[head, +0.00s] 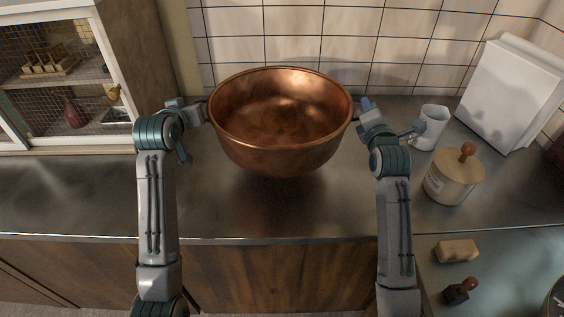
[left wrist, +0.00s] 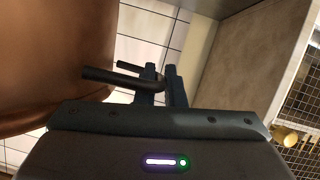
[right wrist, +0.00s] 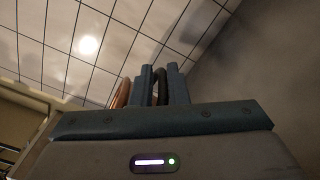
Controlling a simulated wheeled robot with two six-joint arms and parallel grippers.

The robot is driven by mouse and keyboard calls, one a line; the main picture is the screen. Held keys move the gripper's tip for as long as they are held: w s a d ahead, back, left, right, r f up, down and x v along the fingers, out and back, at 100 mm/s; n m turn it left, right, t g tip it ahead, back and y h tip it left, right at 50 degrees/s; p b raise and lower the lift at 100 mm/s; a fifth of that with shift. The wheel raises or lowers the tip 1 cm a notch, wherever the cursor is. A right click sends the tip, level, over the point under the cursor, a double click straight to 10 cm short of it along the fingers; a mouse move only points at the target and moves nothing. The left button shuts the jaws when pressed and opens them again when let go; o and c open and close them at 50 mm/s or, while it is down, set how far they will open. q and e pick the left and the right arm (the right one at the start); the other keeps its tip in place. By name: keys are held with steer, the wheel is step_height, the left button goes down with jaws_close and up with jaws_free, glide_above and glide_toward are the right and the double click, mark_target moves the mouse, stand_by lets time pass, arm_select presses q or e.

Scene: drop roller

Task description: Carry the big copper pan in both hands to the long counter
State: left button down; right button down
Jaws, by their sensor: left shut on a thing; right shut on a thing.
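The big copper pan (head: 281,148) is upright and level over the grey metal counter (head: 270,218), in the middle of the head view. I cannot tell whether its base touches the counter. My left gripper (head: 196,112) is at the pan's left side; in the left wrist view its fingers (left wrist: 163,78) are shut on a dark handle (left wrist: 110,77) beside the copper wall (left wrist: 55,60). My right gripper (head: 361,110) is at the right side. In the right wrist view its fingers (right wrist: 160,80) are shut on a dark handle, with a sliver of copper (right wrist: 121,95) beside them.
A yellowish block (head: 457,251) and a stamp-like object (head: 460,291) lie lower right. A shelf cabinet (head: 120,60) stands left. The counter's front is clear.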

arm_select(q)
steer(key=shift+d+f, duration=0.1)
steer(key=shift+f, duration=0.25)
arm_select(e)
steer(key=shift+a+f, duration=0.15)
steer(key=shift+f, duration=0.2)
arm_select(q)
steer(key=shift+r, duration=0.1)
